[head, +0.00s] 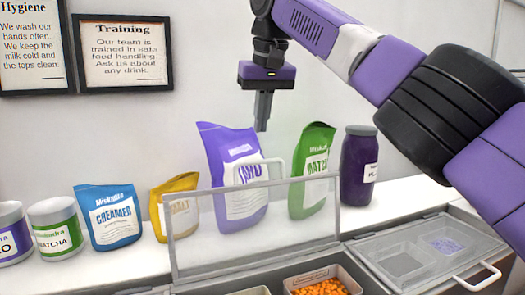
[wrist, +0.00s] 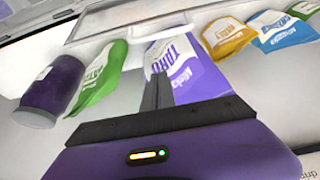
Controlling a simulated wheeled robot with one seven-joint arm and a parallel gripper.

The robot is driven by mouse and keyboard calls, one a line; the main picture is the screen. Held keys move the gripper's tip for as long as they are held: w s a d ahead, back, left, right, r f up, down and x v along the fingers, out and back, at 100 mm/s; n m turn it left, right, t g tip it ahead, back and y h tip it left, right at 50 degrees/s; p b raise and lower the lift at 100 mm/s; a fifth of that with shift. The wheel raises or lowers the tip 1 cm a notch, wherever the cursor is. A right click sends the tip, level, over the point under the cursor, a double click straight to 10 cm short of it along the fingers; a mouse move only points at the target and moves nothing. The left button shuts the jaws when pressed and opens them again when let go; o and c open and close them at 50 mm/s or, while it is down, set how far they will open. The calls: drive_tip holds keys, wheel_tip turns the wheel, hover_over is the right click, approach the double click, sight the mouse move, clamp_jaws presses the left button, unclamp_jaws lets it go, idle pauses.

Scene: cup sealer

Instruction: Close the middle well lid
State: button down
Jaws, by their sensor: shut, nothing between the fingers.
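The middle well lid (head: 255,232) is a clear framed panel standing open, nearly upright, in the head view. Its pale handle (head: 282,166) shows near the top edge, in front of the purple taro bag. A pale frame at the top of the wrist view (wrist: 100,32) looks like the same lid. My gripper (head: 261,129) points down above and behind the lid's top edge, in front of the wall. It is apart from the lid. Its fingers are together and empty, and they also show in the wrist view (wrist: 157,82).
Behind the lid stand a purple taro bag (head: 218,150), a green bag (head: 316,150), a dark jar (head: 358,170), a yellow bag (head: 168,190) and a blue creamer bag (head: 108,222). A shut lid (head: 405,262) lies at right. Orange cubes (head: 320,287) fill a tray below.

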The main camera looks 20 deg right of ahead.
wheel_tip(320, 180, down, 7)
drive_tip(key=s, duration=0.1)
drive_tip(key=shift+s+r+p, duration=0.15)
drive_tip(key=shift+s+p, duration=0.2)
drive_tip(key=shift+p, duration=0.1)
drive_tip(key=shift+b, duration=0.5)
